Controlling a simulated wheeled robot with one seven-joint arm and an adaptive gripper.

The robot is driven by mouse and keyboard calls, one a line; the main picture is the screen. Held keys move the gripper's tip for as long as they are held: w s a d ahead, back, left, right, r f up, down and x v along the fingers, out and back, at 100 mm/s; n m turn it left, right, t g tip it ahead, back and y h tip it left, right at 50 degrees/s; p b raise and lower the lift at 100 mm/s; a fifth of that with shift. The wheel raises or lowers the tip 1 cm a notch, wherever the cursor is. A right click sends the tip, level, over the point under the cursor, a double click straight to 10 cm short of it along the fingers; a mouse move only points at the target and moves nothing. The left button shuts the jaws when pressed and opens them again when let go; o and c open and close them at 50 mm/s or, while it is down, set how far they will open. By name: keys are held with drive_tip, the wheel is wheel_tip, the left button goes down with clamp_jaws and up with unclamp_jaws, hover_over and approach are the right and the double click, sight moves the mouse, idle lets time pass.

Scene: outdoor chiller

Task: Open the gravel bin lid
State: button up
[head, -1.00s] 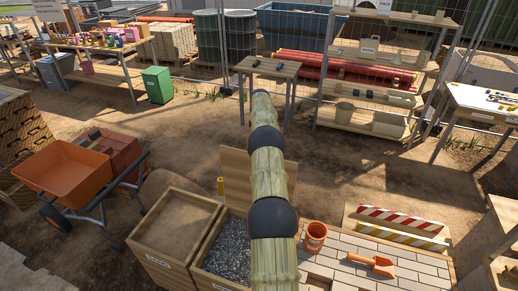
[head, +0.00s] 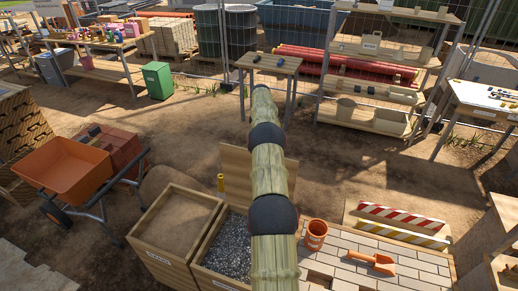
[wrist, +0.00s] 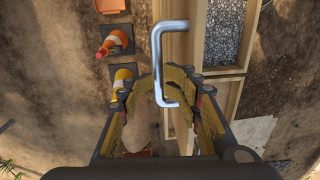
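The gravel bin (head: 208,249) is an open wooden box in the head view, with grey gravel (head: 228,245) inside. Its wooden lid (head: 234,170) stands raised at the back of the bin, partly hidden by my arm. In the wrist view a silver bar handle (wrist: 157,55) sits by the edge of a wooden board (wrist: 181,50), with the bin's gravel to its right. My gripper (wrist: 168,80) appears open, its fingers apart around the lower end of the handle. I cannot tell whether they touch it. My gripper is hidden in the head view.
A sand-filled wooden bin (head: 176,222) adjoins the gravel bin on the left. An orange wheelbarrow (head: 62,170) stands further left. A paved pallet (head: 345,262) with an orange bucket (head: 316,235) and scoop (head: 373,262) lies right. A traffic cone (wrist: 115,42) stands near my gripper.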

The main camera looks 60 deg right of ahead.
wheel_tip(320, 180, up, 11)
drive_tip(key=d, duration=0.1)
drive_tip(key=shift+f, duration=0.2)
drive_tip(key=shift+w, duration=0.1)
idle(0.4)
